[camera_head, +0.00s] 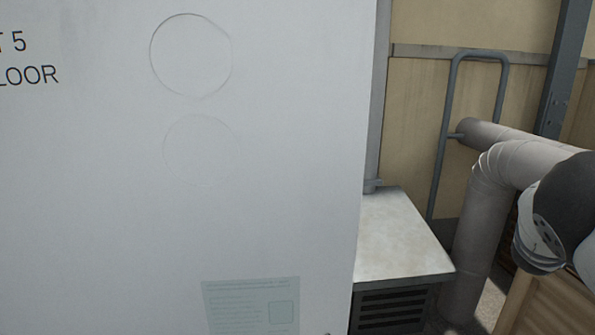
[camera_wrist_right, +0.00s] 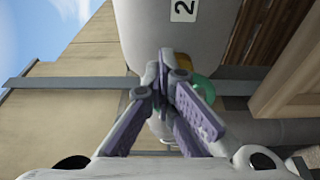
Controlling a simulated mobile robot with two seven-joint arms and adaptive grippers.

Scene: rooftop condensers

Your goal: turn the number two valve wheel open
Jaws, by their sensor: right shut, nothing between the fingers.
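In the right wrist view a green round part (camera_wrist_right: 204,90), likely the valve wheel, shows behind my right gripper (camera_wrist_right: 168,78). The fingers hide much of it. A white label with a black "2" (camera_wrist_right: 183,9) sits on the pale rounded pipe or casing above it. My right gripper is shut and empty, in front of the wheel; I cannot tell whether it touches it. A small brass-coloured bit (camera_wrist_right: 150,76) shows beside the fingers. In the head view neither the wheel nor either gripper shows; only part of my right arm is at the right edge.
A large white panel (camera_head: 270,200) fills the left of the head view. Right of it are a low grey-topped unit (camera_head: 400,235), a grey rail (camera_head: 446,130) and a thick bent pipe (camera_head: 487,200). A wooden edge (camera_wrist_right: 290,75) lies right in the wrist view.

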